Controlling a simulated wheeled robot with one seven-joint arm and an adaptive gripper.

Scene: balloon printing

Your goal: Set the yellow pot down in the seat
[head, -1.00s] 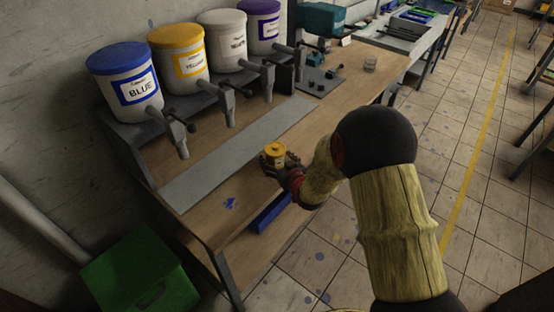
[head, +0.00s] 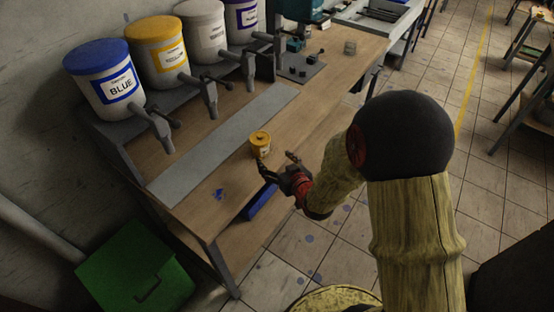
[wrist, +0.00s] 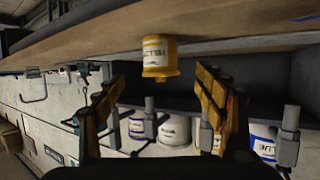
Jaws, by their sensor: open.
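The small yellow pot (head: 260,144) with an orange-yellow lid stands upright on the wooden bench, beside the near edge of the grey strip (head: 222,143). In the wrist view, which appears upside down, the pot (wrist: 159,58) shows its white label. My gripper (head: 277,162) is open and empty, on the near side of the pot and apart from it. Both fingers show spread in the wrist view, with the pot beyond them. I cannot make out a distinct seat under or around the pot.
A blue tub (head: 104,82), a yellow tub (head: 159,54), a white tub (head: 204,32) and a purple tub (head: 241,14) stand on a grey rack with taps at the back. Blue splashes (head: 219,194) mark the bench. A green bin (head: 133,268) stands at lower left.

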